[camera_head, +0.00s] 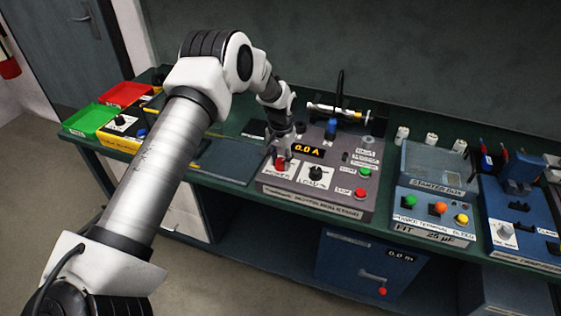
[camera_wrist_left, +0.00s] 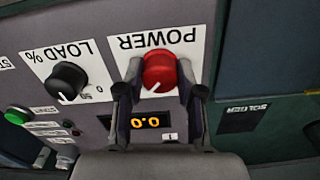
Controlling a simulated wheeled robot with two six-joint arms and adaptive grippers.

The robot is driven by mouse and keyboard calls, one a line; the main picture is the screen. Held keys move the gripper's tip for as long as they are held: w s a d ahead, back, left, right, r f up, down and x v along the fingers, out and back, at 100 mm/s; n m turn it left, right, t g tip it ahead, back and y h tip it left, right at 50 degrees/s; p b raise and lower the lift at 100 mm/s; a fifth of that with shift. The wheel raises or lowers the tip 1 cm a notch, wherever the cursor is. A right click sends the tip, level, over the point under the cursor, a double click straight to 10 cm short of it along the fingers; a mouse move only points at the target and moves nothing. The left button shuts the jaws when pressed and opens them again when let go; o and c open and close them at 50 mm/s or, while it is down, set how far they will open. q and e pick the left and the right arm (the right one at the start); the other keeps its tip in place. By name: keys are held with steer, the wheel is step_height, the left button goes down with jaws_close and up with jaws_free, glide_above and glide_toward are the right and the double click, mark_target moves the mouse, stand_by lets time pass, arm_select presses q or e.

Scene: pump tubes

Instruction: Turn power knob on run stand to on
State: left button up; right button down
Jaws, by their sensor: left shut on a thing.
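The run stand (camera_head: 319,207) is a grey console on the bench, with a lit display (camera_head: 308,151) reading 0.0 A. Its red power knob (camera_head: 280,164) is at the panel's left; in the left wrist view the red knob (camera_wrist_left: 159,70) sits on the white POWER label (camera_wrist_left: 168,41), which appears upside down. A white pointer line shows on the knob. My left gripper (camera_wrist_left: 158,88) has one finger on each side of the red knob and is shut on it; in the head view the gripper (camera_head: 281,158) is over the knob. My right gripper is not in view.
The black load knob (camera_head: 316,173) is right of the power knob, with green and red buttons farther right. A blue-grey starter box (camera_head: 430,215) and a blue unit (camera_head: 518,215) stand to the right. Red and green trays (camera_head: 90,121) are at left.

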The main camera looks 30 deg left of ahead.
mark_target(281, 160)
arm_select(q)
steer(key=shift+f+m, duration=0.15)
steer(key=shift+m, duration=0.15)
steer(key=o, duration=1.2)
steer(key=shift+c, duration=0.2)
steer(key=shift+w+f, duration=0.1)
steer(key=shift+w, duration=0.05)
step_height(281, 160, up, 12)
